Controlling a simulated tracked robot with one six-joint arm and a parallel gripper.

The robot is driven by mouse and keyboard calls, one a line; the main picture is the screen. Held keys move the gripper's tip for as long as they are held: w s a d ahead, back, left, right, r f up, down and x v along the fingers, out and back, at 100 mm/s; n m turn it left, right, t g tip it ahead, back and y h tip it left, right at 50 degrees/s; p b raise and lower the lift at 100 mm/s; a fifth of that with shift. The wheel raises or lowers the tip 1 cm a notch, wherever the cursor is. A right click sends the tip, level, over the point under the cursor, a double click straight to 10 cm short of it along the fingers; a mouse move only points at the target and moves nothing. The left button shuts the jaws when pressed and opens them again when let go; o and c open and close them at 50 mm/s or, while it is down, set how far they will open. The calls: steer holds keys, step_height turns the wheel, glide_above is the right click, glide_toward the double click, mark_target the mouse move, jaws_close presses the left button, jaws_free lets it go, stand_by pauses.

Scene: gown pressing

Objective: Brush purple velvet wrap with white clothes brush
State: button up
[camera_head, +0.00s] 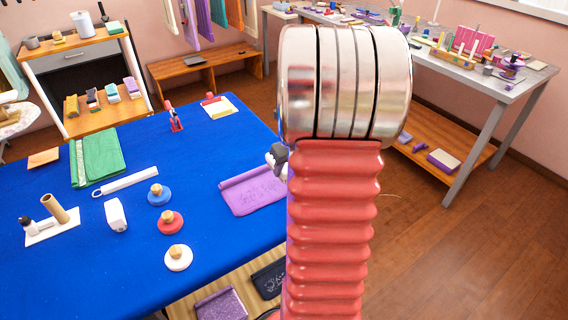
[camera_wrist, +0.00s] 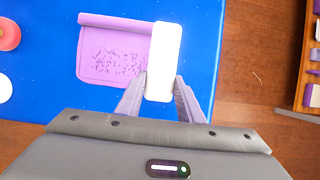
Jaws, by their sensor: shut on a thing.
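The purple velvet wrap (camera_head: 250,192) lies on the blue table near its right front edge. In the wrist view the wrap (camera_wrist: 112,62) has a rolled far edge and dark specks over its flat part. My gripper (camera_wrist: 162,88) is shut on the white clothes brush (camera_wrist: 164,50), which shows as a long white block between the fingers. The brush overlaps the wrap's right edge in this view; I cannot tell whether it touches. In the head view my arm hides most of the gripper and the wrap's right end.
The blue table (camera_head: 60,270) also holds a green folded cloth (camera_head: 97,158), a white block (camera_head: 116,214), a white strip (camera_head: 130,182), and blue, red (camera_head: 170,222) and white (camera_head: 178,257) knobbed discs left of the wrap. A grey worktable (camera_head: 480,75) stands at right. Wooden floor lies between.

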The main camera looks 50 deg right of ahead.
steer(key=shift+f, duration=0.55)
step_height(320, 180, down, 3)
steer(key=shift+r, duration=0.15)
steer(key=shift+w+a, duration=0.8)
steer(key=shift+a, duration=1.75)
steer(key=shift+w+a, duration=0.8)
steer(key=shift+a, duration=1.75)
steer(key=shift+w+a, duration=0.8)
steer(key=shift+a, duration=1.75)
steer(key=shift+f, duration=0.8)
steer(key=shift+s+d+r, duration=0.1)
steer(key=shift+s+d, duration=0.15)
steer(key=shift+d, duration=0.45)
steer(key=shift+s+d+f, duration=0.1)
steer(key=shift+s+d, duration=0.1)
steer(key=shift+d, duration=0.55)
steer(key=shift+s+d+r, duration=0.1)
steer(key=shift+s+d, duration=0.15)
steer(key=shift+d, duration=0.45)
steer(key=shift+d, duration=0.1)
steer(key=shift+s+d, duration=0.2)
steer(key=shift+d, duration=0.5)
steer(key=shift+s+d, duration=0.25)
steer(key=shift+d, duration=0.45)
steer(key=shift+s+d, duration=0.2)
steer(key=shift+d, duration=0.5)
steer(key=shift+d, duration=0.1)
